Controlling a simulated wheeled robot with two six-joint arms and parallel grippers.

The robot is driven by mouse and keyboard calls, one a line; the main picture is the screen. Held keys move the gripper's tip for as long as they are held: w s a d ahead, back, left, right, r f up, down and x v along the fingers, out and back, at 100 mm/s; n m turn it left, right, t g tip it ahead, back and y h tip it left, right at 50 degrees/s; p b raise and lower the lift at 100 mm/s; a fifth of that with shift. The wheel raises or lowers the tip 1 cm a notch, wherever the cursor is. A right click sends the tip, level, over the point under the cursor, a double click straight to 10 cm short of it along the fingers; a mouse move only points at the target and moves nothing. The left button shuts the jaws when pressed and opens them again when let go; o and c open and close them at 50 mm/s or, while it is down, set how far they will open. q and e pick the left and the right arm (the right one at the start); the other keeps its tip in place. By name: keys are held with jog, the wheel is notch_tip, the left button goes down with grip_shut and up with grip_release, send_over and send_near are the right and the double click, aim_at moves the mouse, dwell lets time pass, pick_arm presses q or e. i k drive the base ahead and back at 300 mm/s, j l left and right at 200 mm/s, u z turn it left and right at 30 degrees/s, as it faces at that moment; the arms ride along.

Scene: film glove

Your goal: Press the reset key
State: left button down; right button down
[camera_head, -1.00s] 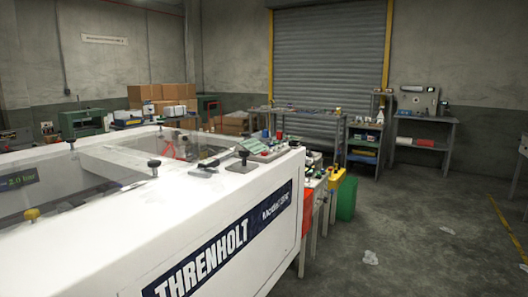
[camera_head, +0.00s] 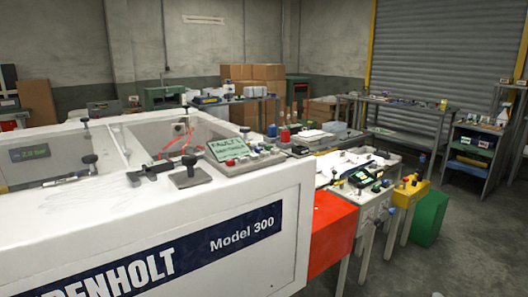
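A second group of coloured buttons (camera_head: 378,187) shows on a grey box to the right, beyond the machine. I cannot tell which of these is the reset key. Neither of my grippers is in view.
The white machine (camera_head: 100,230), marked Model 300, fills the left and near foreground. A red box (camera_head: 331,228), a yellow box (camera_head: 408,191) and a green bin (camera_head: 430,217) stand to its right. Benches (camera_head: 415,118) line the shutter. The floor (camera_head: 460,262) at right is mostly clear.

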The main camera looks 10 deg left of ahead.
aim_at(229, 163)
jog(key=i+l+u, duration=0.1)
jog(key=l, duration=0.35)
jog(key=i+l+u, duration=0.1)
jog(key=l, duration=0.35)
jog(key=i+l+u, duration=0.1)
jog(key=l, duration=0.35)
jog(key=i+l+u, duration=0.1)
jog(key=l, duration=0.35)
jog(key=i, duration=0.05)
